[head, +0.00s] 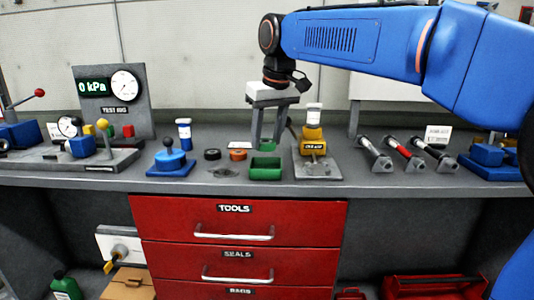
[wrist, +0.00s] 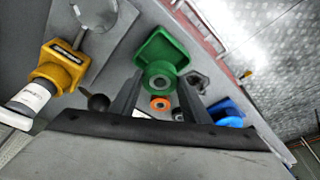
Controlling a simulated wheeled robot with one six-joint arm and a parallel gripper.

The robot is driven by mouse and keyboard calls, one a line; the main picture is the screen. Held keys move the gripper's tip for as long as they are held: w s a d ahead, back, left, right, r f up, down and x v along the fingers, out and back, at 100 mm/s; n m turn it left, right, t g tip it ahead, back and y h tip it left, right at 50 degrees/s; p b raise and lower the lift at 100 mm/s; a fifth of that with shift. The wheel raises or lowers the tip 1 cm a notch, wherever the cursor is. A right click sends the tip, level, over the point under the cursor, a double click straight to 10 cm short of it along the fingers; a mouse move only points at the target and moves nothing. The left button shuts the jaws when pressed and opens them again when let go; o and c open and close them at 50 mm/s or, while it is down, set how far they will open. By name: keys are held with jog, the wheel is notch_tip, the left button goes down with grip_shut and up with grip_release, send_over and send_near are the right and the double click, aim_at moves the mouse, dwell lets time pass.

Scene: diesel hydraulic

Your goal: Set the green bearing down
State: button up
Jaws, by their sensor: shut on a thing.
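My gripper (head: 266,144) hangs fingers-down over the bench, behind the green tray (head: 265,174). In the wrist view its fingers (wrist: 160,79) are closed on the green bearing (wrist: 159,68), a ring with a grey hole. A bit of the bearing shows beside the fingertips in the head view (head: 255,144). It appears held above the bench; the exact gap is unclear. In the wrist view the green tray (wrist: 150,47) lies just beyond the bearing, which overlaps its near edge in the picture.
An orange ring (head: 238,155), a black ring (head: 212,155) and a flat grey piece (head: 224,172) lie left of the tray. A yellow unit (head: 313,139) on a plate stands right.

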aim_at(269, 143)
jog(key=shift+f, duration=2.2)
jog(key=shift+f, duration=0.6)
jog(key=o, duration=1.2)
jog(key=shift+r, duration=0.25)
jog(key=v, duration=1.2)
jog(key=shift+r, duration=0.4)
jog(key=s+d+f+m+t+h, duration=0.1)
jog(key=s+d+f+m, duration=0.1)
jog(key=s+d+f, duration=0.9)
jog(key=s+d+f+m, duration=0.3)
jog(key=s+d+f, duration=0.5)
jog(key=d, duration=0.4)
jog(key=shift+m+t+h, duration=0.3)
jog(key=shift+m+t, duration=0.2)
jog(key=shift+m, duration=0.2)
jog(key=s+d+f, duration=0.1)
jog(key=s+f, duration=0.1)
jog(key=f, duration=0.2)
jog(key=s+d+f, duration=0.2)
jog(key=s+f, duration=0.1)
jog(key=f, duration=0.2)
jog(key=s+d+f, duration=0.1)
jog(key=s+f, duration=0.2)
jog(key=f, duration=0.1)
jog(key=shift+d+f, duration=0.35)
jog(key=shift+d, duration=0.05)
